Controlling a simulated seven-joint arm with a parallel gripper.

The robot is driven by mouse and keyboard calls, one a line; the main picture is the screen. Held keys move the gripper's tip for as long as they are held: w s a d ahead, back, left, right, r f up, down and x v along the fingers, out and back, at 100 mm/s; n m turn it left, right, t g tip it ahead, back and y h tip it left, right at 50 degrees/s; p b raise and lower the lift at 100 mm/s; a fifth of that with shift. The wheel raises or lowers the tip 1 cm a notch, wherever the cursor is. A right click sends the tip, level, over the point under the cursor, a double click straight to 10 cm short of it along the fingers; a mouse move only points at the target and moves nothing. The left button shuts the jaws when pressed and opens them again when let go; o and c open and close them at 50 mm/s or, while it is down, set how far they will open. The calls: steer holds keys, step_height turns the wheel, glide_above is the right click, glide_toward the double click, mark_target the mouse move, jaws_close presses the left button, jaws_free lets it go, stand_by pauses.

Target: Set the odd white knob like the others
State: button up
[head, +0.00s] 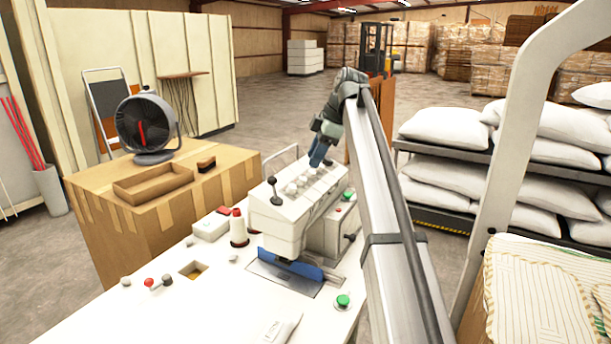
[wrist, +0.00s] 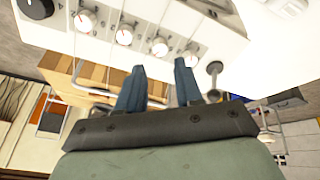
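A row of white knobs (head: 291,188) sits on the sloped top panel of the white sewing machine head (head: 283,218). In the wrist view several white knobs show: one at the left end (wrist: 85,20), one beside it (wrist: 124,35), a third (wrist: 159,46), and one at the right end (wrist: 190,57) close to a fingertip. They carry small red marks; I cannot tell surely which is turned differently. My gripper (wrist: 160,65) is open and empty, its blue fingertips just short of the third knob. In the head view my gripper (head: 318,160) is over the row's far end.
A black-knobbed lever (head: 272,182) rises at the panel's near end. A cardboard box with a fan (head: 146,125) stands left; sack shelves (head: 450,175) stand right.

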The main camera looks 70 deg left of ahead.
mark_target(304, 178)
steer(key=x, duration=0.7)
steer(key=shift+f, duration=0.1)
jaws_close()
